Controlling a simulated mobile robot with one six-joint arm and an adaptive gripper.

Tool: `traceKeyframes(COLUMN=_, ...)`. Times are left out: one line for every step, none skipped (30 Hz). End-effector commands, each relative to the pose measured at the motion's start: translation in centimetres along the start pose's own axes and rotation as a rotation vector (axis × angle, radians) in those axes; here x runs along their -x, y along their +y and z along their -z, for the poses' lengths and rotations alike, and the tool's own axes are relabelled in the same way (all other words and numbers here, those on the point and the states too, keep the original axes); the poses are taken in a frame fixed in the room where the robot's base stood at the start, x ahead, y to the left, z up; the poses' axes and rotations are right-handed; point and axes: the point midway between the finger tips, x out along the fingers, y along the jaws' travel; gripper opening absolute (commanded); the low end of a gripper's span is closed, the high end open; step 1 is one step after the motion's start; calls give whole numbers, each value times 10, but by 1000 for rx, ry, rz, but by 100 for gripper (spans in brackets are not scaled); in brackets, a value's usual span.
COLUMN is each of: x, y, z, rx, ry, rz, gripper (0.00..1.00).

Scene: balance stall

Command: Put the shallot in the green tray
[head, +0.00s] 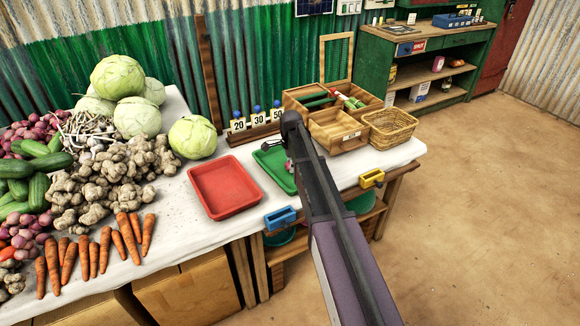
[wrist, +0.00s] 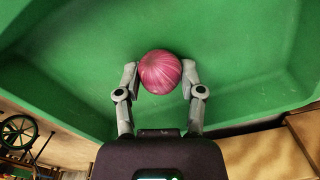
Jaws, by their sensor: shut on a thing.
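The green tray (head: 268,163) lies on the white table right of the red tray, partly covered by my arm. In the wrist view its green inside (wrist: 235,50) fills most of the picture. My gripper (wrist: 160,78) is shut on the purple-pink shallot (wrist: 160,72), with one finger on each side of it. The shallot is over the tray's inside; I cannot tell whether it touches the floor of the tray. In the head view my arm reaches to the green tray, and the held shallot is not clear there.
A red tray (head: 224,188) lies left of the green one. Number cards (head: 258,119) stand behind. Wooden boxes (head: 336,131) and a wicker basket (head: 390,128) stand to the right. Cabbages, ginger (head: 125,165) and carrots (head: 105,250) crowd the table's left.

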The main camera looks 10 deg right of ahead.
Motion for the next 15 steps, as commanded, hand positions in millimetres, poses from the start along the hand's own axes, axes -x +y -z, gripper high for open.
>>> traceKeyframes(x=0, y=0, z=0, rx=0, ry=0, rz=0, gripper=24)
traceKeyframes(x=0, y=0, z=0, rx=0, ry=0, rz=0, gripper=24)
traceKeyframes(x=0, y=0, z=0, rx=0, ry=0, rz=0, gripper=24)
traceKeyframes(x=-1, y=0, z=0, rx=0, ry=0, rz=0, gripper=24)
traceKeyframes(x=-2, y=0, z=0, rx=0, ry=0, rz=0, gripper=24)
traceKeyframes(x=-3, y=0, z=0, rx=0, ry=0, rz=0, gripper=24)
traceKeyframes(x=-4, y=0, z=0, rx=0, ry=0, rz=0, gripper=24)
traceKeyframes(x=-3, y=0, z=0, rx=0, ry=0, rz=0, gripper=54)
traceKeyframes(x=-3, y=0, z=0, rx=0, ry=0, rz=0, gripper=65)
traceKeyframes(x=-2, y=0, z=0, rx=0, ry=0, rz=0, gripper=74)
traceKeyframes(x=-2, y=0, z=0, rx=0, ry=0, rz=0, gripper=83)
traceKeyframes(x=-2, y=0, z=0, rx=0, ry=0, rz=0, gripper=85)
traceKeyframes(x=-2, y=0, z=0, rx=1, ry=0, rz=0, gripper=85)
traceKeyframes(x=-2, y=0, z=0, rx=1, ry=0, rz=0, gripper=85)
traceKeyframes(x=-2, y=0, z=0, rx=1, ry=0, rz=0, gripper=85)
